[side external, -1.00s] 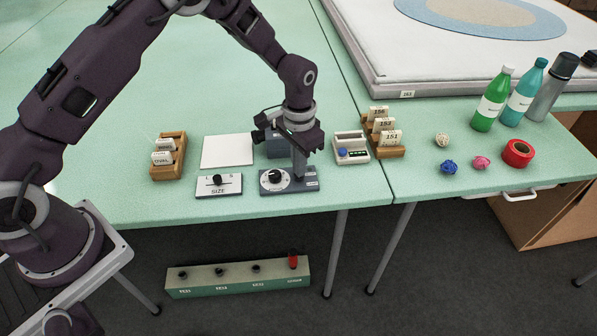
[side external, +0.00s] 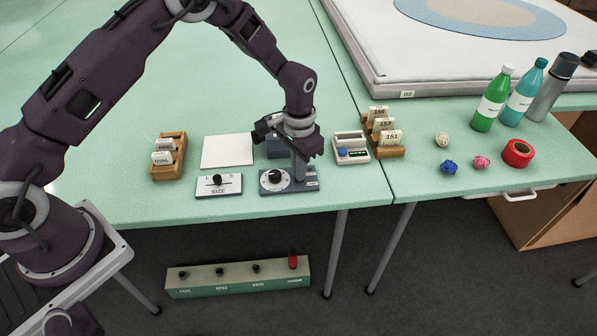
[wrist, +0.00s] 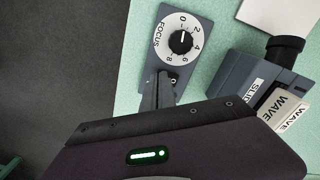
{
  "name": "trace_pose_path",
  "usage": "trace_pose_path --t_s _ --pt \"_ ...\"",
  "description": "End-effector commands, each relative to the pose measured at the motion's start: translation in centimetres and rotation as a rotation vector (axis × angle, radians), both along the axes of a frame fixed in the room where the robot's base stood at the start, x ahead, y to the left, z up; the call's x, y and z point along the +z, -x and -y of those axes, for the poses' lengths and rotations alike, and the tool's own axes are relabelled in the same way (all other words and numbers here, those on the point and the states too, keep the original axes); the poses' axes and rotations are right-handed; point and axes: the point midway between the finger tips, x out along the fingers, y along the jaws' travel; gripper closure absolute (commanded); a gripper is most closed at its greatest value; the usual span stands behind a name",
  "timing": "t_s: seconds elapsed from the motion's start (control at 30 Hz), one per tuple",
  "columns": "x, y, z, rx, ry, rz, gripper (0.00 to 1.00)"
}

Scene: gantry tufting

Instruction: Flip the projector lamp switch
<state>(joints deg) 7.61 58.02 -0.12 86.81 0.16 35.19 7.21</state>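My gripper (side external: 299,178) points down over the projector's right part. In the wrist view its fingers (wrist: 158,92) look close together with nothing visible between them. The fingers and gripper body hide this end, and I cannot make out the lamp switch or any contact.
A SIZE slider box (side external: 219,190), a white board (side external: 227,151) and a card rack (side external: 168,170) are to the left. A white device (side external: 351,157) and a numbered card rack (side external: 391,152) stand close on the right. Bottles and yarn balls are farther right.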

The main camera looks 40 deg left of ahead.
Motion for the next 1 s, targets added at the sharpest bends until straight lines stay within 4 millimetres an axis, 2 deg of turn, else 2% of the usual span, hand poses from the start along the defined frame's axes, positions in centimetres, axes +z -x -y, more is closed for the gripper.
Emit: trace_pose_path --t_s 0.23,0.8,1.0 --pt "0.2 -0.1 0.0 0.000 0.000 0.002 1.00" --pt "6.2 -0.1 0.0 0.000 0.000 0.002 1.00" --pt "6.9 0.0 0.0 0.000 0.000 0.000 1.00"
